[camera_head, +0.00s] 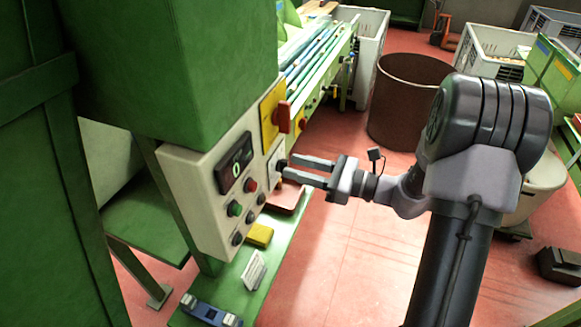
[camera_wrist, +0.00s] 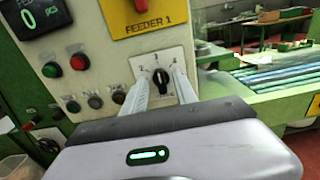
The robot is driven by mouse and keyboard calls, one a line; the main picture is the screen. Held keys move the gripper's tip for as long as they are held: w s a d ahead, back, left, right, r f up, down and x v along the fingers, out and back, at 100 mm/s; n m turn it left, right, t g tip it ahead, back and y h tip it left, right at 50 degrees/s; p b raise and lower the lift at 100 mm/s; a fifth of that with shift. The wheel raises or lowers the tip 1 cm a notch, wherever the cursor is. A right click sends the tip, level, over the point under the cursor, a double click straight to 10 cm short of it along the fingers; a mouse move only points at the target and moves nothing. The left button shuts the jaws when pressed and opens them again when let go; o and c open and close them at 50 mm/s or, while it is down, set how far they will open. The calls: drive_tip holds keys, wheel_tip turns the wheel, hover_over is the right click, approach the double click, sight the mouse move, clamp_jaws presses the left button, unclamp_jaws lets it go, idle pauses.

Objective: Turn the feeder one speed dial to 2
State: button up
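The feeder one speed dial is a black knob (camera_wrist: 161,77) on a white plate numbered around it, with 2, 3 and 4 readable in the wrist view. The knob seems to point up, near 3, but its exact setting is hard to read. It is a small dark shape (camera_head: 281,164) in the head view. My gripper (camera_wrist: 163,73) faces the plate with one finger on each side of the knob. The fingers are apart, with a slim gap beside the knob. In the head view my gripper (camera_head: 294,167) reaches the panel from the right.
The panel (camera_head: 205,205) carries a display (camera_head: 235,163) reading 0, a green button (camera_head: 234,208), a red button (camera_head: 251,185) and several dark knobs. A yellow plate marked FEEDER 1 (camera_wrist: 150,16) with a red switch (camera_head: 283,116) sits just above the dial. A brown drum (camera_head: 405,100) stands behind.

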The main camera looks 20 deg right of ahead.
drive_tip(key=shift+x, duration=1.05)
clamp_jaws()
drive_tip(key=shift+b, duration=0.4)
drive_tip(key=n+b, duration=0.2)
drive_tip(key=b, duration=0.1)
drive_tip(key=n+b, duration=0.3)
drive_tip(key=b, duration=0.1)
drive_tip(key=n+b, duration=0.3)
drive_tip(key=shift+s+a+f+b, duration=0.2)
drive_tip(key=shift+s+f+b, duration=0.1)
drive_tip(key=shift+s+f, duration=0.05)
drive_tip(key=shift+n+b, duration=0.75)
drive_tip(key=shift+n, duration=0.05)
drive_tip(key=shift+r, duration=0.15)
